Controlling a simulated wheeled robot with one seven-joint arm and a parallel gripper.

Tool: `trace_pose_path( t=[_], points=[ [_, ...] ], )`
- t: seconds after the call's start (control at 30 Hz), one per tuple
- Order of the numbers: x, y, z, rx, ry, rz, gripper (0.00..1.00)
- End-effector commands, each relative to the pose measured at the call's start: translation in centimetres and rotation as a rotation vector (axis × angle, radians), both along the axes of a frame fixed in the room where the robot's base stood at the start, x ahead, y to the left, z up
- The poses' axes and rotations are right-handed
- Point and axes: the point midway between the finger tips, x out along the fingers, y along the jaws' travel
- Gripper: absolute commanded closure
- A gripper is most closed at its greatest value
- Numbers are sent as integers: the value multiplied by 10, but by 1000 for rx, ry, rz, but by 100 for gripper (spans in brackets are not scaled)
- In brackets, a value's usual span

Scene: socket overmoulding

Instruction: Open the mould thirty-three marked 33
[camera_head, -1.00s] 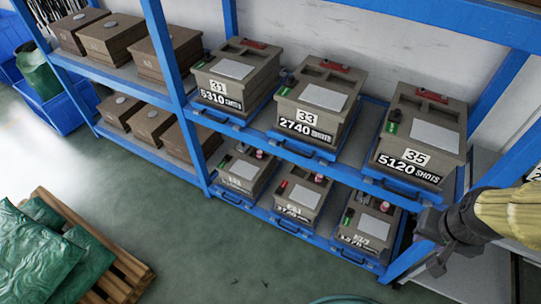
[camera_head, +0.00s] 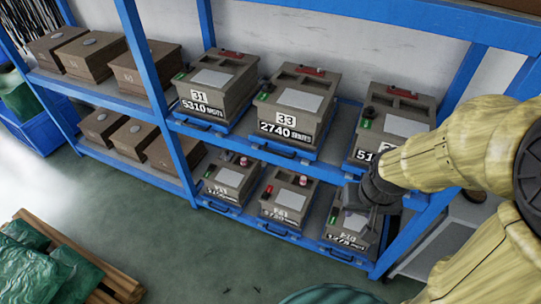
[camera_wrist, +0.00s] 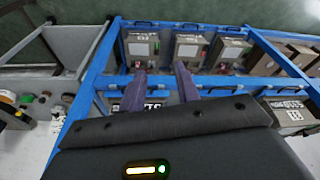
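Mould 33 (camera_head: 296,105) is a grey-brown box with a white plate and red part on top, labelled 33 and 2740. It sits on a blue tray (camera_head: 283,147) with a front handle, in the middle of the upper shelf row. Its top looks in place. My gripper (camera_head: 357,205) is right of and below it, in front of mould 35 (camera_head: 398,113), whose label it partly covers. In the wrist view, my gripper's two fingers (camera_wrist: 161,82) stand apart with nothing visible between them. The gripper body hides much of the upper row there.
Mould 31 (camera_head: 213,85) stands left of mould 33. Several moulds (camera_head: 288,202) fill the lower row. Blue rack posts (camera_head: 142,60) and a beam above frame the shelf. Brown boxes (camera_head: 85,57) stand left. A pallet (camera_head: 110,285) lies lower left; the floor in front looks clear.

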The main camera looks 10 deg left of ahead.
Motion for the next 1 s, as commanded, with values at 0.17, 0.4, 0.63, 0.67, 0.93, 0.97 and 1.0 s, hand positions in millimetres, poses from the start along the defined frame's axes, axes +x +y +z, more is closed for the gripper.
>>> trace_pose_path(
  t=[0.17,0.4,0.63,0.67,0.93,0.97,1.0],
  points=[
    [0,0,0,0,0,0,68],
    [21,3,-25,13,-56,-50,68],
    [86,24,-92,144,-253,-210,68],
    [95,28,-101,176,-280,-233,68],
    [160,81,-167,587,-467,-457,68],
    [166,87,-173,645,-478,-484,68],
    [172,95,-180,726,-491,-521,68]
  ],
)
